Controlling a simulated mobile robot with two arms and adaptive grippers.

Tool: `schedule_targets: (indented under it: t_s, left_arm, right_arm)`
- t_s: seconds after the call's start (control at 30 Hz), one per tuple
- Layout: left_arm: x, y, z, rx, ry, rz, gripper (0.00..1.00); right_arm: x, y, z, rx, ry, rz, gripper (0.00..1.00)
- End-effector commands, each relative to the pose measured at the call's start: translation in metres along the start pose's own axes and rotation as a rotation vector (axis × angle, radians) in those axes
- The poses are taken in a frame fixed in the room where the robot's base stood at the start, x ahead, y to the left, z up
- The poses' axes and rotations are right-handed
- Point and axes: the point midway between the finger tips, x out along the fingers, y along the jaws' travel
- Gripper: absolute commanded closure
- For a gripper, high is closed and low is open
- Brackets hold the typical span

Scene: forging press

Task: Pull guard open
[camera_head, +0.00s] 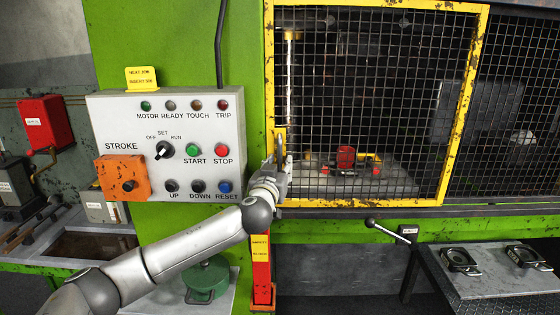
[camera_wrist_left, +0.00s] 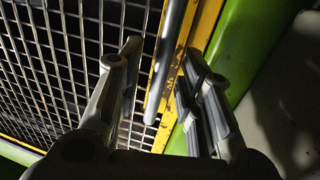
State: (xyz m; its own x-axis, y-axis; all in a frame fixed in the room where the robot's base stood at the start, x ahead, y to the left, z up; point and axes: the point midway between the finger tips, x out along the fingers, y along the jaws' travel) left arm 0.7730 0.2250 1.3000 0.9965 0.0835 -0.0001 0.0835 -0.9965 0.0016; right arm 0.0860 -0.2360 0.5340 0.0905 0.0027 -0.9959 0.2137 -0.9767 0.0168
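The guard is a black wire mesh panel in a yellow frame (camera_head: 440,190), standing across the front of the green press. A grey upright handle bar (camera_wrist_left: 173,50) runs along the frame's left edge. My left gripper (camera_head: 279,160) is at this left edge, at about the handle's height, and hides part of it in the head view. In the left wrist view my left gripper (camera_wrist_left: 160,75) has its two fingers spread, with the bar showing between them and a gap on each side. Whether a finger touches the bar is unclear. My right gripper is out of view.
A control box (camera_head: 195,120) with buttons and an orange STROKE unit (camera_head: 122,178) is just left of the guard. A lever (camera_head: 385,229) sticks out below the guard. A metal table (camera_head: 480,285) is at lower right. Fixed mesh (camera_head: 520,100) continues right.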

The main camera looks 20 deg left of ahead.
Motion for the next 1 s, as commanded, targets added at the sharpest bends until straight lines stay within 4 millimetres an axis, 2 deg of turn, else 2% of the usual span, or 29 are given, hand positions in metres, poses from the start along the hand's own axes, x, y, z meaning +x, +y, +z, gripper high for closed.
schedule_targets:
  t_s: [0.2, 0.57, 0.83, 1.0]
  left_arm:
    - [0.013, 0.0, -0.001, 0.001, 0.0, 0.0, 0.66]
    - [0.016, 0.0, 0.001, 0.0, 0.0, 0.0, 0.66]
    - [0.016, 0.0, 0.001, 0.0, -0.001, 0.0, 1.0]
    - [0.016, 0.0, 0.001, 0.0, -0.001, 0.0, 1.0]
  right_arm:
    - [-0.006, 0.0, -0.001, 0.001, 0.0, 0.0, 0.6]
    - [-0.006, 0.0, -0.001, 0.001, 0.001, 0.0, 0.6]
    - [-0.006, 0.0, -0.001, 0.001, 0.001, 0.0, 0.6]
    - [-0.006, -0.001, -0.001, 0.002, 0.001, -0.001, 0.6]
